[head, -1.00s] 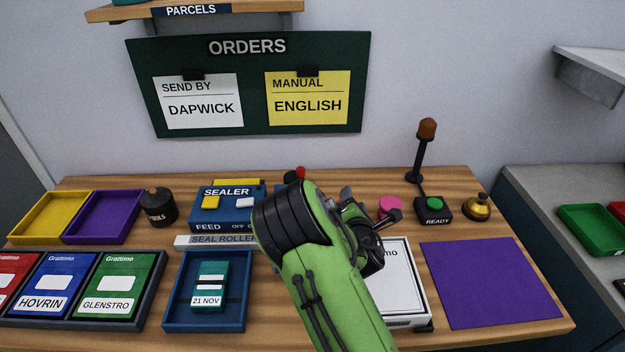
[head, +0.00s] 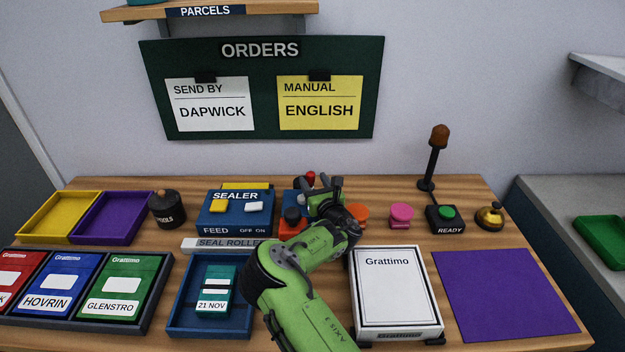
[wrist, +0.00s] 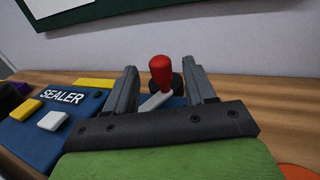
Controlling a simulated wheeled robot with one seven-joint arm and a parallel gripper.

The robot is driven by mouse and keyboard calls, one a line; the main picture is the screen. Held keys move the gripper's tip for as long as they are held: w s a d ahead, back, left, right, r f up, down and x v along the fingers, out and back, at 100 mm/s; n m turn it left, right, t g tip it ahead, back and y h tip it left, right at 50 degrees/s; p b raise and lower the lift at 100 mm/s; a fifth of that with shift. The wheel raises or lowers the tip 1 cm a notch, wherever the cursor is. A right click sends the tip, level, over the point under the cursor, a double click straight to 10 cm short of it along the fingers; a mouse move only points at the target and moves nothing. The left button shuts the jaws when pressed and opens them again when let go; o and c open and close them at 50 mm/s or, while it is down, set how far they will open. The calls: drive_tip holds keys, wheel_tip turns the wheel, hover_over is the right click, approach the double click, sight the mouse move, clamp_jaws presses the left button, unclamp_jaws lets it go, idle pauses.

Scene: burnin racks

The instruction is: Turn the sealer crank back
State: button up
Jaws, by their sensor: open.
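The sealer (head: 234,210) is a blue box with a yellow switch, a white switch and a yellow strip at its back. Its crank shows a red knob (head: 310,178) at the right, behind my gripper. In the wrist view the red crank knob (wrist: 161,70) stands upright on a pale arm (wrist: 155,101), between and beyond my fingers. My gripper (wrist: 160,85) is open and empty, its fingers pointing at the knob, one to each side in the picture. In the head view my gripper (head: 324,183) is just in front of the knob and partly hides the crank.
A white Grattimo box (head: 394,290) stands right of my arm, with a purple mat (head: 505,290) beyond it. A blue tray (head: 176,300) lies in front of the sealer.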

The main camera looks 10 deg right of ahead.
drive_tip(key=shift+w+a, duration=0.1)
drive_tip(key=shift+w, duration=0.95)
clamp_jaws()
